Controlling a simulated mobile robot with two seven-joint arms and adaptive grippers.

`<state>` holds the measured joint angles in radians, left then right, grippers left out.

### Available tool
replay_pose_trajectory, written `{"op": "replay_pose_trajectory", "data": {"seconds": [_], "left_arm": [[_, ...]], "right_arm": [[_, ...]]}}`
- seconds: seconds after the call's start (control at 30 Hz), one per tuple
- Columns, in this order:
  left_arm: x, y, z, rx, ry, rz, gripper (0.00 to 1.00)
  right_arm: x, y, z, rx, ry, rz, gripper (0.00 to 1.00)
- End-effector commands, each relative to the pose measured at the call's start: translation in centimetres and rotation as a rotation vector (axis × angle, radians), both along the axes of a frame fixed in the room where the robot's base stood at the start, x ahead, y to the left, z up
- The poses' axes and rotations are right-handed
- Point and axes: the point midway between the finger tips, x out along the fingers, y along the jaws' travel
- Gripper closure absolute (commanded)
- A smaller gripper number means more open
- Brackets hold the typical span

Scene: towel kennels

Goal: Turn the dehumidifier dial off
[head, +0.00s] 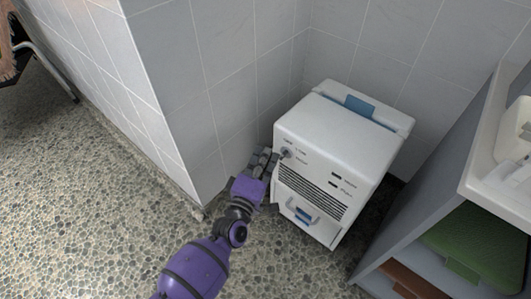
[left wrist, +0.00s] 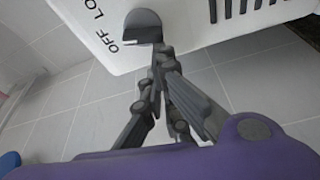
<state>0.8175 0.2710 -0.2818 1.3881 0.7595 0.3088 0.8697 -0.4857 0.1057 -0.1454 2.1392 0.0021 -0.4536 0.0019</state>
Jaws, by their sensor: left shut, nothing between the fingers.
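The white dehumidifier (head: 333,142) stands on the pebbled floor against the tiled corner. Its dial (head: 286,152) is on the upper left of the front panel. In the left wrist view the dark grey dial (left wrist: 143,26) shows close up, with the letters "OFF" and "LO" beside it. My left gripper (head: 264,160) is shut and empty, with its fingertips at the dial's lower edge. In the left wrist view the gripper (left wrist: 158,62) is right against or just short of the dial; I cannot tell if they touch. My right gripper is not in view.
A tiled wall corner (head: 165,90) juts out left of the dehumidifier. A grey shelf unit (head: 450,190) stands close on its right, with a green folded towel (head: 480,245) on it. Open pebbled floor (head: 90,210) lies to the left.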

Motion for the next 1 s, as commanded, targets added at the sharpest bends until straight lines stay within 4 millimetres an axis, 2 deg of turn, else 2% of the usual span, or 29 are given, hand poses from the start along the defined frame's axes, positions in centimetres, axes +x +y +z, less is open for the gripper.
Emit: {"op": "replay_pose_trajectory", "data": {"seconds": [0.4,1.0], "left_arm": [[-0.08,-0.11,-0.6,-0.127,0.094,-0.001,1.0],[-0.07,-0.12,-0.7,-0.146,0.106,-0.001,1.0]], "right_arm": [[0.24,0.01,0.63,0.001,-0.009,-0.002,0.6],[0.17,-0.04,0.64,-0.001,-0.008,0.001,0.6]]}}
